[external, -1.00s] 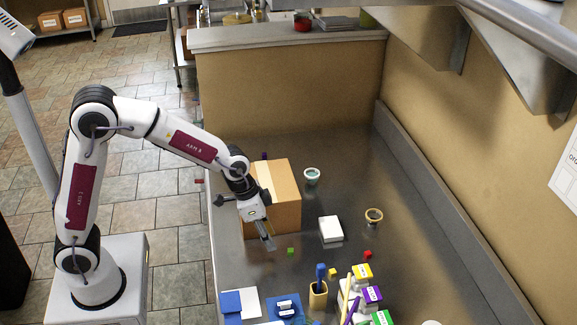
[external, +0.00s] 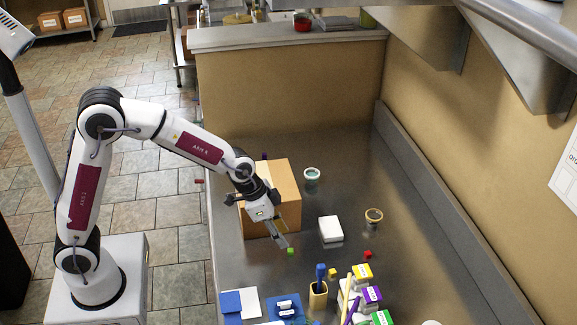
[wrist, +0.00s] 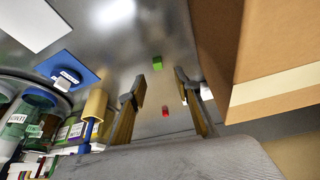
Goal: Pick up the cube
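Small cubes lie on the steel counter (external: 400,290): a green cube (external: 290,250), a red cube (external: 367,253) and a yellow cube (external: 333,273). The task does not say which cube. My gripper (external: 283,243) is above the counter, with its tips close to the green cube. In the wrist view my gripper (wrist: 156,86) is open and empty. The green cube (wrist: 157,62) shows just beyond the gap between the fingertips, and the red cube (wrist: 165,111) shows between the fingers. I cannot tell how high the tips are above the counter.
A large cardboard box (external: 287,205) stands right beside my gripper. A white box (external: 331,229), a small teal-topped bowl (external: 312,176) and a tan ring-topped container (external: 374,215) stand farther right.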

